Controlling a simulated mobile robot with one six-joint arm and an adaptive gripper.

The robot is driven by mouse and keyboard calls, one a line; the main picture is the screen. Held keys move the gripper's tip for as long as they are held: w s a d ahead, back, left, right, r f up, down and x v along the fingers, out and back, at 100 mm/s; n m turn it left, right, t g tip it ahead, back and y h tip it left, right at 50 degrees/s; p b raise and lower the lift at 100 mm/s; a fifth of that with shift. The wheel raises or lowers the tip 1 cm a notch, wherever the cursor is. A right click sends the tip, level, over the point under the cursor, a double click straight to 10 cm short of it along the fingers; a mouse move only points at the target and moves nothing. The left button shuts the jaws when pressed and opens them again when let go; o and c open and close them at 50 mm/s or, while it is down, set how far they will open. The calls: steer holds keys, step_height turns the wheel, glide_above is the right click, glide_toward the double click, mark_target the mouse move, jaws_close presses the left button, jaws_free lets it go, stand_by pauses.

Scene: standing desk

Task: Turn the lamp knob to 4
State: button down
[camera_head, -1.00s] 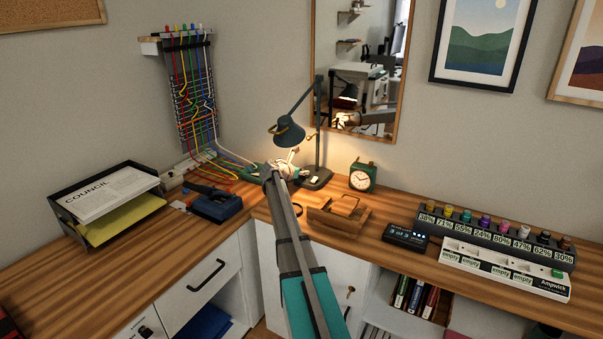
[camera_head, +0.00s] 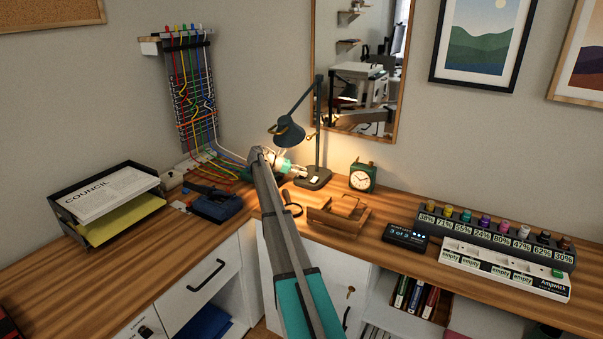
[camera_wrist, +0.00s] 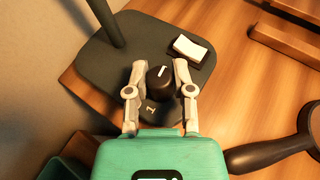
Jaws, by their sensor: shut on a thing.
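The desk lamp has a dark shade (camera_head: 289,134) and a dark base (camera_head: 323,180) on the back of the desk. In the wrist view, the base (camera_wrist: 100,63) carries a round black knob (camera_wrist: 160,80) with a white pointer line on top. The line points away from my gripper, toward the top of the picture and slightly right. A pale mark, perhaps a 1, shows on the base below the knob; other markings are hidden or unclear. My gripper (camera_wrist: 160,70) has one finger on each side of the knob and is shut on it.
A white rocker switch (camera_wrist: 190,47) sits on the base near the right finger. A magnifying glass (camera_head: 292,207) lies close by, its dark handle (camera_wrist: 265,155) right of my gripper. A wooden stand (camera_head: 338,218) and a clock (camera_head: 362,177) are to the right.

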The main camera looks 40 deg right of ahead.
steer(key=shift+m+g+y, duration=0.6)
steer(key=shift+m+g, duration=0.2)
steer(key=shift+s, duration=0.1)
steer(key=shift+c, duration=2.4)
jaws_free()
steer(key=shift+n+t, duration=0.3)
steer(key=shift+t, duration=0.1)
